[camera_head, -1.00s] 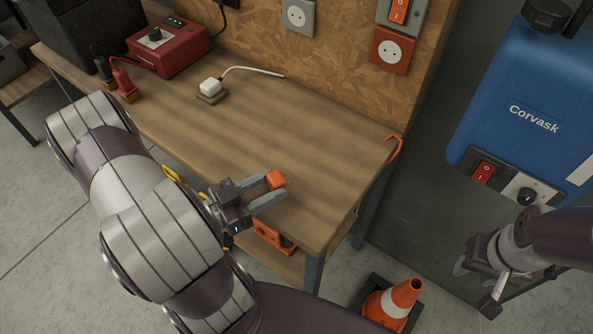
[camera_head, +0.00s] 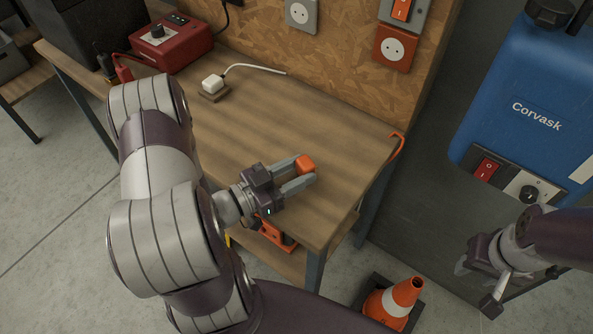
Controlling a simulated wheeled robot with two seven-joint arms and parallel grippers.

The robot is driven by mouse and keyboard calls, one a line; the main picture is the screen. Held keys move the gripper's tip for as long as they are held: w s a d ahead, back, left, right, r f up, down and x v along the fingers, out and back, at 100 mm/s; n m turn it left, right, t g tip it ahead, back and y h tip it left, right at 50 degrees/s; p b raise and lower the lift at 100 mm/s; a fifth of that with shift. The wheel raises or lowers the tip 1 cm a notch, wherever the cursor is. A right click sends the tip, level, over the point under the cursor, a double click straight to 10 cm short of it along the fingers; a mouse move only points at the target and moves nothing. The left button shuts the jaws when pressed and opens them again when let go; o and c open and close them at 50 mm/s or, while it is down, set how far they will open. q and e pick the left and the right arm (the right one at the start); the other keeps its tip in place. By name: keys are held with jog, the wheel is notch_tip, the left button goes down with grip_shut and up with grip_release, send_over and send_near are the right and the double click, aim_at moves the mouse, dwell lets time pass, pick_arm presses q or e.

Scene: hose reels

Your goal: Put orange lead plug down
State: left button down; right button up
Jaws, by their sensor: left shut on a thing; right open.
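The orange lead plug (camera_head: 304,164) is a small orange block held at the fingertips of my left gripper (camera_head: 303,173). My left gripper is shut on it over the front right part of the wooden workbench (camera_head: 240,125). I cannot tell whether the plug touches the bench top. No lead from the plug can be made out. My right gripper (camera_head: 478,287) is open and empty at the right, in front of the dark panel and away from the bench.
A white plug (camera_head: 212,84) on a small block and a red charger box (camera_head: 171,42) stand further back. An orange hook (camera_head: 397,144) is at the bench's right edge. Sockets (camera_head: 393,47) are on the board behind. A traffic cone (camera_head: 394,302) stands on the floor. The bench's middle is clear.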

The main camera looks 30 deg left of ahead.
pick_arm(q)
jog(key=shift+s+d+f, duration=0.15)
jog(key=shift+d+f, duration=0.05)
jog(key=shift+f, duration=0.35)
jog(key=c, duration=0.6)
grip_release()
jog(key=shift+s+f, duration=0.1)
jog(key=shift+d, duration=0.1)
jog(key=shift+r+p, duration=0.35)
jog(key=shift+r, duration=0.3)
jog(key=v, duration=1.2)
jog(key=shift+w+a, duration=0.25)
jog(key=shift+a, duration=0.05)
